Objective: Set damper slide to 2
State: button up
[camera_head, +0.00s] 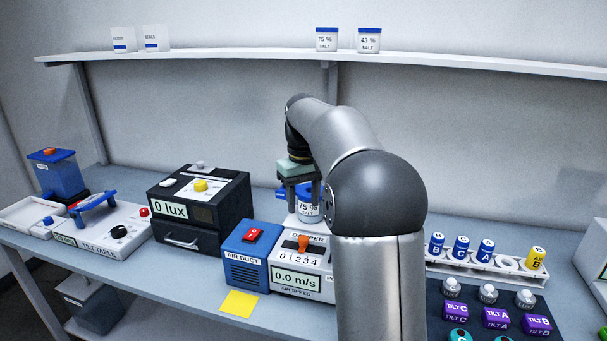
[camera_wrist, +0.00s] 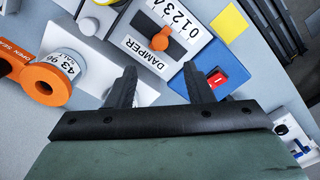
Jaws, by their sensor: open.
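The damper panel (camera_head: 322,255) is a white-topped box marked DAMPER, with digits 0 to 4 along a dark slot. Its orange slide knob (camera_head: 303,242) stands near the middle of the slot; I cannot tell exactly which digit it lines up with. The knob (camera_wrist: 160,39) also shows in the wrist view, ahead of and between my fingertips. My gripper (camera_head: 301,199) is open and empty, behind and above the panel in the head view. In the wrist view my gripper (camera_wrist: 160,70) has both fingers apart, not touching the knob. The air speed display (camera_head: 296,281) reads 0.0 m/s.
The blue air duct box (camera_head: 246,272) with a red switch adjoins the panel on the left. A blue-lidded jar (camera_head: 308,209) stands behind the panel. An orange fixture (camera_wrist: 38,84) and a labelled white cylinder are left in the wrist view. A yellow note (camera_head: 238,304) lies in front.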

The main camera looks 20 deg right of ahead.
notch_tip(320, 180, up, 7)
jog(key=shift+p, duration=0.3)
jog(key=shift+a, duration=0.1)
jog(key=s+a+f, duration=0.5)
jog(key=s+f, duration=0.1)
jog(key=s, duration=0.4)
jog(key=s+a+f, duration=0.5)
jog(key=s+f, duration=0.2)
jog(key=s, duration=0.3)
jog(key=s+a+f, duration=0.5)
jog(key=s+f, duration=0.2)
jog(key=s, duration=0.3)
